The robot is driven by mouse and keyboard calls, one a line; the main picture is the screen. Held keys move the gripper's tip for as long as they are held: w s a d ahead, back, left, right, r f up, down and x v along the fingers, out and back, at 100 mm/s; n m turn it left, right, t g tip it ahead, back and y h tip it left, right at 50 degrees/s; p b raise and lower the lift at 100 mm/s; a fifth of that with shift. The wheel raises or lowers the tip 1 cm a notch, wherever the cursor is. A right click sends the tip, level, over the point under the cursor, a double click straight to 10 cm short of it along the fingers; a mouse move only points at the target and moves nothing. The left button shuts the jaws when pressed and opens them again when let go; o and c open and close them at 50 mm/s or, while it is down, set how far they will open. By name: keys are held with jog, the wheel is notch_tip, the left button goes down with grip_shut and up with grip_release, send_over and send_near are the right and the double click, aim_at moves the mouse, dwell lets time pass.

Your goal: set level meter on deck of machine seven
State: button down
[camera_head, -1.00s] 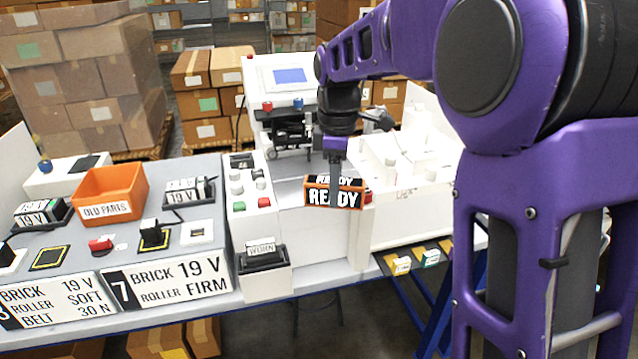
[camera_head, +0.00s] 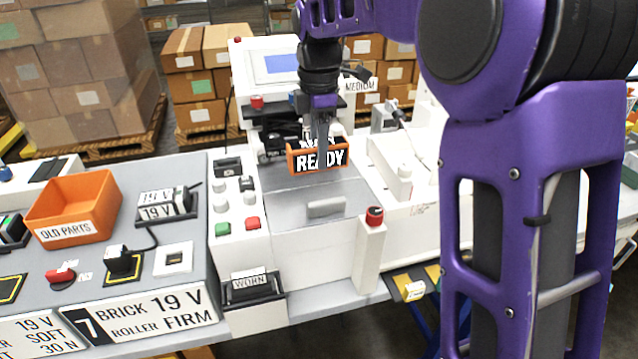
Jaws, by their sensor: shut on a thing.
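My gripper (camera_head: 320,143) is shut on an orange-and-black block marked READY (camera_head: 319,156), held upright by its top. I cannot tell whether this is the level meter. The block is over the back part of a grey deck panel (camera_head: 280,208) on the white machine (camera_head: 305,247). Whether it touches the deck is unclear. A placard with a large 7 (camera_head: 147,313) stands at the table's front, left of this machine. The deck has a small light handle (camera_head: 326,207) in front of the block.
A red-topped post (camera_head: 370,245) stands right of the deck, and a button panel (camera_head: 237,205) stands left. Behind are a screen (camera_head: 281,64) and dark mechanism. An orange OLD PARTS bin (camera_head: 72,208) is at left. A WORN holder (camera_head: 251,286) sits in front.

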jog(key=shift+f+b, duration=0.5)
jog(key=shift+f, duration=3.05)
jog(key=shift+f, duration=0.15)
jog(key=shift+c, duration=2)
grip_release()
notch_tip(320, 180, up, 12)
jog(key=shift+r+p, duration=0.2)
jog(key=shift+p, duration=0.9)
